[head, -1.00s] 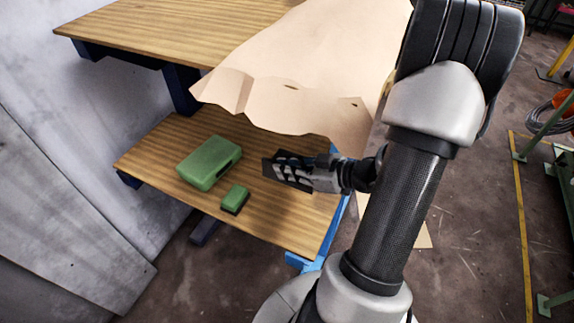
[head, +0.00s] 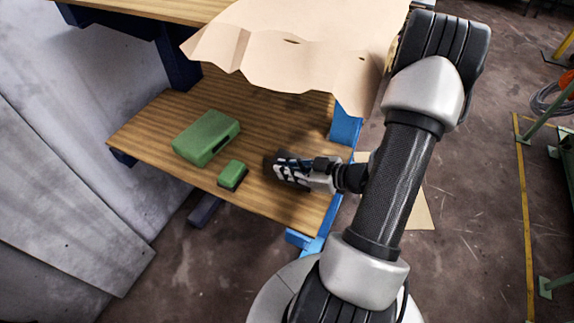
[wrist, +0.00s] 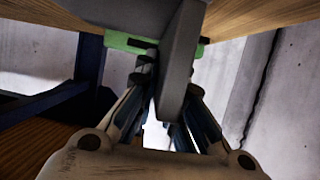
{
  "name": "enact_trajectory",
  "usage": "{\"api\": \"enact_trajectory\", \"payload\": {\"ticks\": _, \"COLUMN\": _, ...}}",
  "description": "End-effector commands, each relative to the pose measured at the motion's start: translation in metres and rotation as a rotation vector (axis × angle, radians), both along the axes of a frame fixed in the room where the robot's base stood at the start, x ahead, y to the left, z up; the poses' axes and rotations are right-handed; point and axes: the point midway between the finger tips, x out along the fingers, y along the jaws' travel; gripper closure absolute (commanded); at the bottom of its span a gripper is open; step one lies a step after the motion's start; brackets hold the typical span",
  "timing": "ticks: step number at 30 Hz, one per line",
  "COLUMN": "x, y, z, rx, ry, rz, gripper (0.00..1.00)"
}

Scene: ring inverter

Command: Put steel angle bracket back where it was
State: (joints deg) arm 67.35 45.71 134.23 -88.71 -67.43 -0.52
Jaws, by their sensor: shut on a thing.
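My gripper (head: 279,168) is over the right part of the lower wooden shelf, to the right of the green boxes. In the wrist view, its two fingers (wrist: 168,100) are closed on a grey flat metal piece, the steel angle bracket (wrist: 180,55), which extends up and away between them. In the head view, only a small dark part of the bracket (head: 268,161) shows at the fingertips. The fingers hide much of it. I cannot tell whether the bracket touches the shelf.
A larger green box (head: 206,137) and a small green box (head: 232,174) sit on the lower shelf (head: 150,125). A large brown sheet (head: 300,40) hangs over the upper top above my gripper. A blue post (head: 345,130) stands at the right.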

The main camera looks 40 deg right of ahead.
Motion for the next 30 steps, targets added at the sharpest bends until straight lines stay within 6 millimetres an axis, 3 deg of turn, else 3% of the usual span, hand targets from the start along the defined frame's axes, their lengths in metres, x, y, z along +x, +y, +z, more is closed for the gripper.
{"api": "enact_trajectory", "payload": {"ticks": 5, "x": 0.001, "y": -0.001, "z": -0.018, "rx": -0.003, "ry": -0.011, "rz": 0.001, "gripper": 1.00}}
{"api": "enact_trajectory", "payload": {"ticks": 18, "x": 0.001, "y": -0.001, "z": -0.021, "rx": -0.003, "ry": -0.011, "rz": 0.001, "gripper": 1.00}}
{"api": "enact_trajectory", "payload": {"ticks": 19, "x": 0.000, "y": 0.000, "z": -0.024, "rx": 0.000, "ry": 0.000, "rz": -0.001, "gripper": 0.89}}
{"api": "enact_trajectory", "payload": {"ticks": 27, "x": 0.000, "y": 0.000, "z": -0.023, "rx": 0.000, "ry": 0.000, "rz": 0.000, "gripper": 0.71}}
{"api": "enact_trajectory", "payload": {"ticks": 30, "x": 0.000, "y": 0.000, "z": -0.023, "rx": 0.000, "ry": 0.000, "rz": -0.001, "gripper": 0.71}}
